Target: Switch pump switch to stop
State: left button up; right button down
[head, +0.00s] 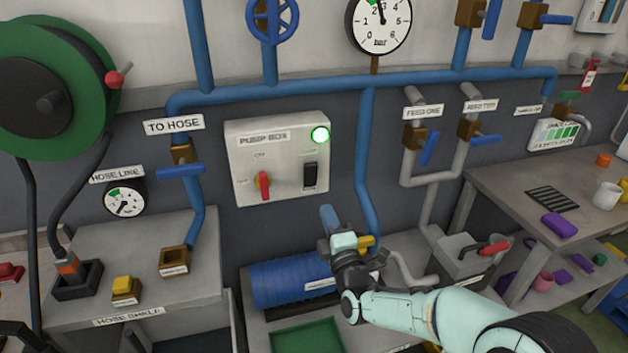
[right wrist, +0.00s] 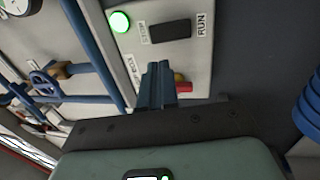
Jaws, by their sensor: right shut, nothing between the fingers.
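The pump box (head: 290,195) is a pale grey panel on the wall, with a lit green lamp (head: 320,134). The pump switch (head: 311,175) is a black rocker on its right side. It also shows in the right wrist view (right wrist: 170,32), between a label reading RUN and one that seems to read STOP. Which way it is tipped I cannot tell. A red and yellow knob (head: 264,185) sits on the box's left. My right gripper (head: 329,218) is shut and empty, below and in front of the box, apart from the switch. My left gripper is not in view.
A blue pipe (head: 367,150) runs down right of the box. A blue motor-like cylinder (head: 290,283) lies below it. The hose shelf (head: 120,245) stands left, a table (head: 520,195) right. The space before the box is open.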

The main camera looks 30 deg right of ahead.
aim_at(311, 172)
pick_arm(q)
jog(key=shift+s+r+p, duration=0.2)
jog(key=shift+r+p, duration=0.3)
jog(key=shift+p, duration=0.15)
pick_arm(e)
jog(key=x, duration=1.2)
